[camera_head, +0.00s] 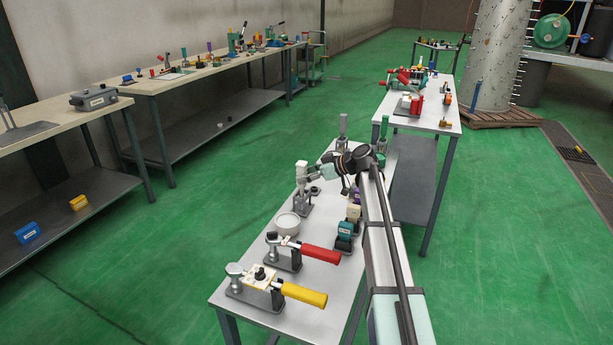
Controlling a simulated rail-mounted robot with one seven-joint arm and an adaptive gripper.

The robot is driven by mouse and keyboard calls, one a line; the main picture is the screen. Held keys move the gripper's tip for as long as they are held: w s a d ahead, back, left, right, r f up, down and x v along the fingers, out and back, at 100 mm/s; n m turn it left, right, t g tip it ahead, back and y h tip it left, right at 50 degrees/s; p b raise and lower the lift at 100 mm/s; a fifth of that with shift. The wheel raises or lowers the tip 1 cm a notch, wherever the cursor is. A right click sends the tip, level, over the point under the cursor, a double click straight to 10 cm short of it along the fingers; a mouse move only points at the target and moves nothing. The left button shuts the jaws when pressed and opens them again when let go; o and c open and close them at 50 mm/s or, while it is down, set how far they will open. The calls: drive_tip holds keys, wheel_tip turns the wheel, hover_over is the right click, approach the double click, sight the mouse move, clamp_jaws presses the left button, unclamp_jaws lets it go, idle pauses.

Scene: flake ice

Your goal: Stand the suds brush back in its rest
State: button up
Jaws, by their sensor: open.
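My gripper (314,173) is small here and seems to be at the wrist's left end, open, close to a pale upright fixture (302,180) on a grey base. Whether they touch I cannot tell. I cannot single out the suds brush or its rest with certainty. A grey upright piece (343,125) and a green-topped one (383,127) stand at the bench's far end, too small to name. My arm hides part of the bench's right side.
A white bowl (287,224), a red-handled clamp (310,251) and a yellow-handled clamp (290,290) occupy the bench's near half. Teal (344,231) and cream (353,212) blocks stand beside my arm. Another cluttered bench (443,121) lies beyond. Green floor is open on both sides.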

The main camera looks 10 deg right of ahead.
drive_tip(key=v, duration=0.7)
drive_tip(key=shift+s+d+r, duration=0.15)
drive_tip(key=shift+d, duration=0.1)
idle(1.2)
idle(0.4)
drive_tip(key=v, duration=1.2)
drive_tip(key=shift+s, duration=0.1)
idle(0.4)
